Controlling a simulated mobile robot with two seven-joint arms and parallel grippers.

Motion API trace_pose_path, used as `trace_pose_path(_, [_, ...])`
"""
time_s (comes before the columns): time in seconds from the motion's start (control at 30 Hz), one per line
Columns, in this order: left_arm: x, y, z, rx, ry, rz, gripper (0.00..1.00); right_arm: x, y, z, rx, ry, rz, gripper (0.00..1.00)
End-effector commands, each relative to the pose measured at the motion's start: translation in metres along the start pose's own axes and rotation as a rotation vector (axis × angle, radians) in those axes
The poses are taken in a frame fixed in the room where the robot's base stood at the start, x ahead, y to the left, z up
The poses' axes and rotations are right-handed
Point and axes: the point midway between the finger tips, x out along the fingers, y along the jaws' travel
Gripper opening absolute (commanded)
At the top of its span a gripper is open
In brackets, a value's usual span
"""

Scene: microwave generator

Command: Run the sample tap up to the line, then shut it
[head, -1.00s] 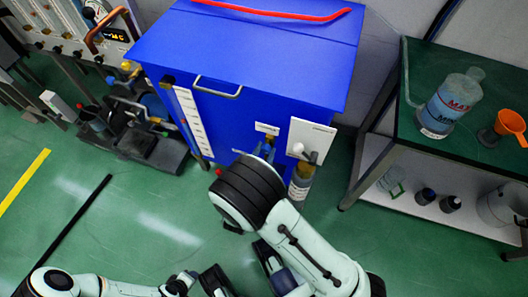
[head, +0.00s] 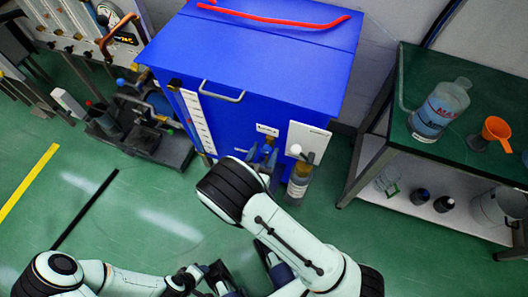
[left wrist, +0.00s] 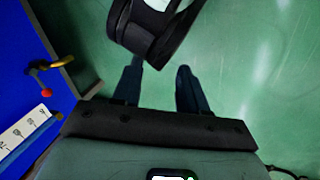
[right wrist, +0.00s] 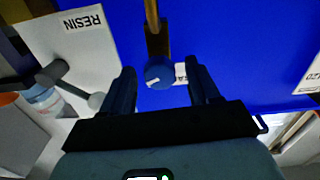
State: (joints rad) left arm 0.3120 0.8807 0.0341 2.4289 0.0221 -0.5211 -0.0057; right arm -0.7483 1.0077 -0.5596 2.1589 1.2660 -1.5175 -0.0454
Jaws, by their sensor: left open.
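A brass tap with a round blue knob (right wrist: 158,72) sticks out from the blue cabinet (head: 250,60) in the right wrist view. My right gripper (right wrist: 162,88) is open, with one finger on each side of the knob; I cannot tell whether they touch it. In the head view, this gripper (head: 263,158) is at the cabinet front, largely behind my own arm. My left gripper (left wrist: 158,85) is open and empty over the green floor. The tap's outlet, any vessel under it and its fill line are hidden.
Beside the tap is a white RESIN panel (right wrist: 85,45) with a lever, and a bottle (head: 298,185) below it. A green-topped table (head: 440,150) at right holds a labelled bottle (head: 440,108) and orange funnel (head: 494,131). Pump equipment (head: 140,125) stands at left.

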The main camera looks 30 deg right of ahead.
Motion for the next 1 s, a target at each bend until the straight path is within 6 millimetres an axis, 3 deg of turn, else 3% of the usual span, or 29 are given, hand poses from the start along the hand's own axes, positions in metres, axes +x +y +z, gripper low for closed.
trace_pose_path(0.27, [-0.002,0.001,0.001,0.0,-0.002,0.0,0.43,-0.009,-0.001,0.0,0.001,-0.001,-0.003,0.61])
trace_pose_path(0.7, [-0.013,0.004,0.016,0.004,-0.047,0.003,0.43,-0.1,-0.001,-0.001,0.0,0.0,-0.005,0.61])
trace_pose_path(1.0, [-0.015,0.005,0.021,0.005,-0.062,0.003,0.43,-0.132,0.0,0.0,0.0,0.001,-0.001,0.61])
